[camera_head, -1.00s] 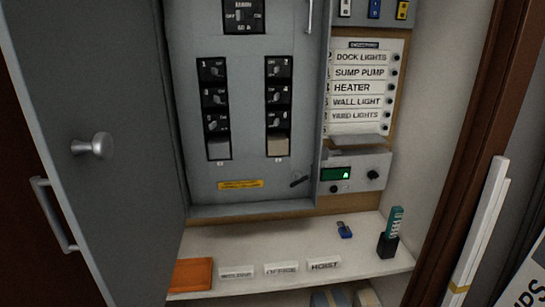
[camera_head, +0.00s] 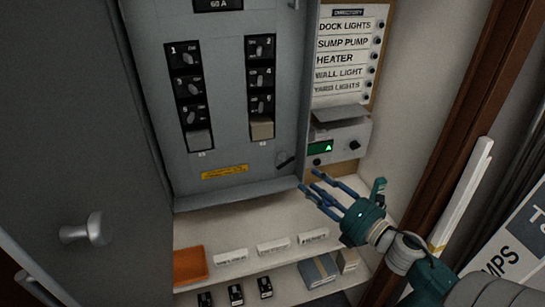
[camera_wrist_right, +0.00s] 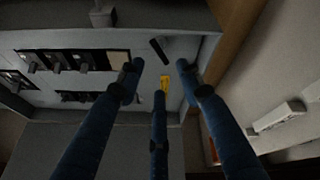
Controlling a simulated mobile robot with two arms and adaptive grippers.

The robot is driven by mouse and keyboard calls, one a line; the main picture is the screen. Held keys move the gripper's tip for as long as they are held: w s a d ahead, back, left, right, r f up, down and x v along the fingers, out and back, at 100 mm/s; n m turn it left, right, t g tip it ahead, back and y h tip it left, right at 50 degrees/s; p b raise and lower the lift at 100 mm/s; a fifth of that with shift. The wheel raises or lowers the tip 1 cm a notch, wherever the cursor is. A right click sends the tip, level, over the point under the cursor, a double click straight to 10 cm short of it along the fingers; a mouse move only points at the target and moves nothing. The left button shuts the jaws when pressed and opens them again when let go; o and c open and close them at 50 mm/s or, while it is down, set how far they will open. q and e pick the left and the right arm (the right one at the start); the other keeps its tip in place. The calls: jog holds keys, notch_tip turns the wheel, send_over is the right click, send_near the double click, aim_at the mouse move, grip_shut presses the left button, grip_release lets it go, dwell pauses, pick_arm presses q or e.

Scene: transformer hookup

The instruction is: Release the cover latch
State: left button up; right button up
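The cover latch (camera_head: 286,161), a small dark lever, sits near the lower right corner of the grey breaker panel cover (camera_head: 232,130). It lies slanted. In the right wrist view the latch (camera_wrist_right: 160,50) shows just beyond the fingertips. My right gripper (camera_head: 322,186) has slim blue fingers spread apart with nothing between them. It is in front of the panel, below and right of the latch, apart from it. In the wrist view the open gripper (camera_wrist_right: 160,72) has the latch between and beyond its upper two fingers. My left gripper is not in view.
An open grey door with a knob (camera_head: 82,231) stands at the left. A meter box with a green display (camera_head: 320,147) sits right of the latch. Below is a shelf with an orange block (camera_head: 190,266) and white labels (camera_head: 272,247). A brown frame (camera_head: 466,130) bounds the right.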

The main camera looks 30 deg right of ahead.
aim_at(287, 163)
jog(key=w+p, duration=0.1)
jog(key=w, duration=0.2)
jog(key=w+a, duration=0.1)
jog(key=w, duration=0.2)
jog(key=w+p, duration=0.1)
jog(key=w, duration=0.2)
jog(key=shift+a+r+p, duration=0.15)
jog(key=shift+r+p, duration=0.1)
jog(key=shift+p, duration=0.1)
jog(key=shift+w+a+f, duration=0.1)
jog(key=shift+w+a, duration=0.05)
jog(key=shift+w, duration=0.6)
jog(key=shift+c, duration=0.2)
grip_shut()
